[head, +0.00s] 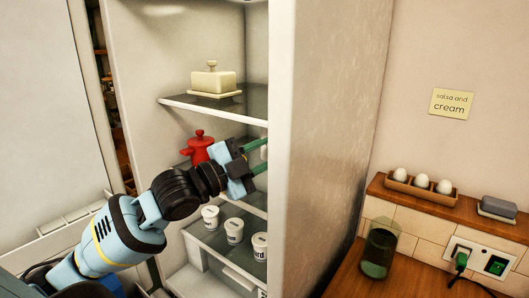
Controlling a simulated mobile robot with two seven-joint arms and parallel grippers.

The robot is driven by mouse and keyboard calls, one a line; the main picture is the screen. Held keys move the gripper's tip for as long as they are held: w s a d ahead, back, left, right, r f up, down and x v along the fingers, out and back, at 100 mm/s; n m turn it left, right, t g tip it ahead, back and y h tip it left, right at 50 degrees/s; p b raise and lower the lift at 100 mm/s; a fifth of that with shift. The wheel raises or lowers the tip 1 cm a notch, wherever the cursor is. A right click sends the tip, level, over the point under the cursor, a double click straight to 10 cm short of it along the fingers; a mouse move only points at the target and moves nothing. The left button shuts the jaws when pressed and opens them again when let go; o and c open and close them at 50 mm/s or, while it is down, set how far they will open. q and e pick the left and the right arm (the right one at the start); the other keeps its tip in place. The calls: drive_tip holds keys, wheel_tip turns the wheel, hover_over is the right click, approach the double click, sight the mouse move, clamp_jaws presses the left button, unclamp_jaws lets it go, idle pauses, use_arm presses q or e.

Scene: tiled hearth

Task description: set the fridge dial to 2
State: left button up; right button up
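The open fridge (322,130) stands in the middle of the head view. Its dial cannot be seen; the front edge of the fridge's right wall hides part of the inside. My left gripper (262,157) reaches into the fridge at middle height, beside that edge. Its two green fingers are apart, one above the other, with their tips hidden behind the edge. I see nothing between the visible parts of the fingers. My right gripper is not in view.
A butter dish (212,80) stands on the upper shelf (190,104). A red pot (197,148) is behind my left arm, and several white tubs (233,231) stand below it. Right of the fridge are an egg holder (419,191), a green glass jar (380,250) and a socket (463,253).

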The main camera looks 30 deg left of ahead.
use_arm(q)
drive_tip(key=shift+f+n+t+y, duration=0.15)
drive_tip(key=shift+n+t+y, duration=0.4)
drive_tip(key=shift+n, duration=1.25)
drive_tip(key=shift+d+t, duration=0.1)
drive_tip(key=shift+t, duration=0.15)
drive_tip(key=o, duration=1)
drive_tip(key=b+v, duration=0.1)
drive_tip(key=v, duration=0.7)
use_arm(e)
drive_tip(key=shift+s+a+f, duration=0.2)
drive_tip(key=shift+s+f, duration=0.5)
